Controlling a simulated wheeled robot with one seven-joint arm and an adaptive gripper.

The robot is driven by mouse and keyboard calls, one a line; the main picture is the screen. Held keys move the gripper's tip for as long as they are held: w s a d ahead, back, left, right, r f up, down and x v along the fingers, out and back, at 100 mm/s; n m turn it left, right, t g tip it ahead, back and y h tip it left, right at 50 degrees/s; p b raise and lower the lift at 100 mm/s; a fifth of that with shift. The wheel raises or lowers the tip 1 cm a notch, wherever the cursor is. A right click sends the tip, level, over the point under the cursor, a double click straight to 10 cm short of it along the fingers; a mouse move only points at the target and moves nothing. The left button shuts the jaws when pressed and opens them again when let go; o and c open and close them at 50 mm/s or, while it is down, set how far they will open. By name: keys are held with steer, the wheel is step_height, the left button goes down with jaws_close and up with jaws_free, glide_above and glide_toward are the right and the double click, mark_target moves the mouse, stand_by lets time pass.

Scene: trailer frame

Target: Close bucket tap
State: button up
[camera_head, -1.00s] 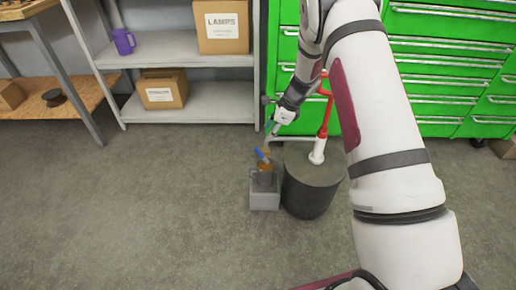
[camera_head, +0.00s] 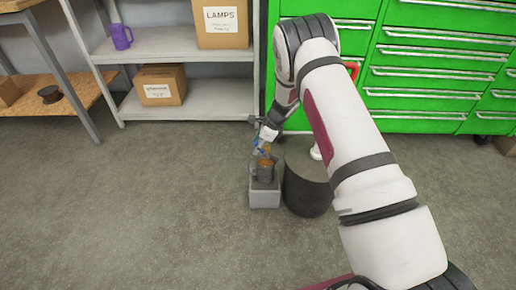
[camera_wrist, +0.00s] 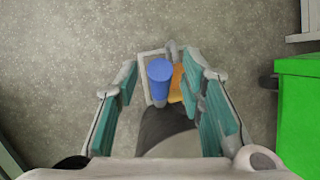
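The tap's blue handle (camera_wrist: 160,72) is a short rounded cylinder, seen between my fingers in the wrist view. An orange-brown part (camera_wrist: 176,84) sits beside it; this part also shows in the head view (camera_head: 265,167), above a grey square base (camera_head: 265,199). My gripper (camera_wrist: 160,66) is open, its teal finger pads on either side of the handle. I cannot tell whether either pad touches it. In the head view my gripper (camera_head: 265,143) is just above the tap and partly hides it. A dark round drum or bucket (camera_head: 306,190) stands right beside the base.
Green drawer cabinets (camera_head: 420,90) stand behind and to the right. A grey shelf (camera_head: 205,103) with cardboard boxes (camera_head: 160,86) and a purple mug (camera_head: 121,37) stands behind left. The floor at left and front is clear. My arm hides part of the drum.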

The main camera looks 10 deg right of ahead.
steer(key=shift+f, duration=0.3)
jaws_close()
steer(key=shift+a, duration=0.1)
